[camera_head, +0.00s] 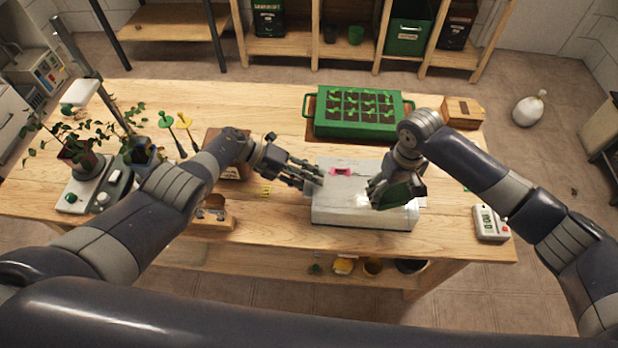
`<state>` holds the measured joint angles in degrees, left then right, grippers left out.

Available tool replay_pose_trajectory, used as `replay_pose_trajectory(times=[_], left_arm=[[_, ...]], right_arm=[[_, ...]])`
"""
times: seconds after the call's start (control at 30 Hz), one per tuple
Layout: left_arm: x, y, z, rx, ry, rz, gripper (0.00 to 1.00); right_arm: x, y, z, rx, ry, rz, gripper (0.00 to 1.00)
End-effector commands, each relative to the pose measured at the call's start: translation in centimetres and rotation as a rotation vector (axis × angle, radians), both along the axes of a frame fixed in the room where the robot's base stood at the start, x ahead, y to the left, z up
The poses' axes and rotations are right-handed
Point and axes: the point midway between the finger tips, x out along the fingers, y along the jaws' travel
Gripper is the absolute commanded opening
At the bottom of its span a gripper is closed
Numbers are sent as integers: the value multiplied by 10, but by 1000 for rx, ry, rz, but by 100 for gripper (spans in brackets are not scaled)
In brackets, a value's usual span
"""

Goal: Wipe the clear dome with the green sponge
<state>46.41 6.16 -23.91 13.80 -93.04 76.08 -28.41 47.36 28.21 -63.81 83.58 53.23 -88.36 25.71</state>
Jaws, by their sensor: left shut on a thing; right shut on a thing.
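The clear dome (345,212), a pale see-through box-shaped cover, lies on the table in the middle of the camera_head view. A pink patch (343,171) shows at its far part; I cannot tell whether it is on or under the surface. My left gripper (314,180) is at the dome's left edge and is shut on it; the exact contact is hard to see. My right gripper (377,190) is shut on the dark green sponge (403,194), over the right part of the dome. I cannot tell whether the sponge touches it.
A green seedling tray (312,123) stands behind the dome, with a wooden box (462,113) to its right. A white timer (490,223) lies at the right front. Table surface (265,215) left of the dome is mostly bare.

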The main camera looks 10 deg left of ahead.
Motion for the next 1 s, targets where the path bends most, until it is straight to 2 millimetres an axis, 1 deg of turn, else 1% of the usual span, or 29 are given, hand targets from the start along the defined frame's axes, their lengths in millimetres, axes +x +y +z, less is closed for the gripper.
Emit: replay_pose_trajectory(times=[0.03,1.0], left_arm=[[-8,5,-13,25,12,-4,2],[-8,6,-13,25,13,-3,2]], right_arm=[[0,0,-3,0,0,0,55],[0,0,-21,0,0,0,55]])
